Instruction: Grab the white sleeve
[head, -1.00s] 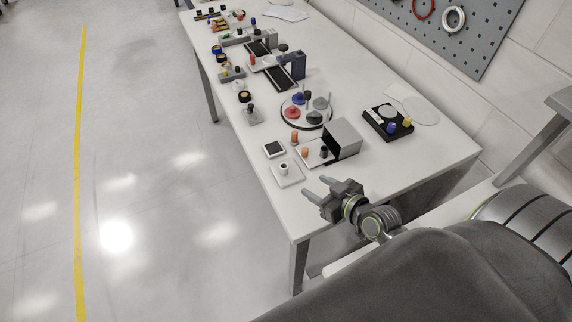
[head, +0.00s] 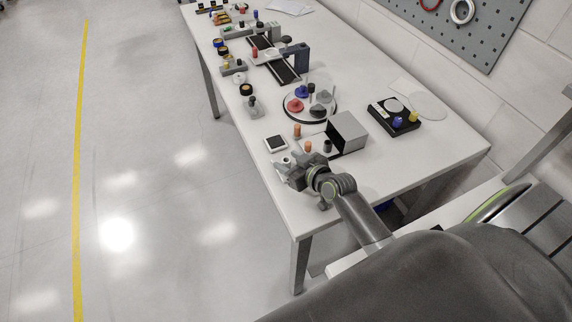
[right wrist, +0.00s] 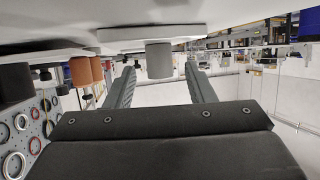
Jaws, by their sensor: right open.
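The white sleeve (head: 286,160), a short hollow cylinder, stands on a small white plate near the table's front edge. It is partly hidden by my right gripper (head: 283,172) in the head view. In the right wrist view, the picture is upside down and the sleeve (right wrist: 159,61) looks grey in shade, on its plate (right wrist: 150,36). My right gripper (right wrist: 160,86) is open, one finger to each side of the sleeve's line. The sleeve appears just beyond or between the fingertips; I cannot tell which. My left gripper is not in view.
A grey box fixture (head: 348,132) stands behind, with orange cylinders (head: 297,131) and a black cylinder (head: 327,146) beside it. A small dark-topped square (head: 275,143) lies close by. A round tray (head: 317,114) and a black device (head: 393,117) stand farther back. The table's front right is clear.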

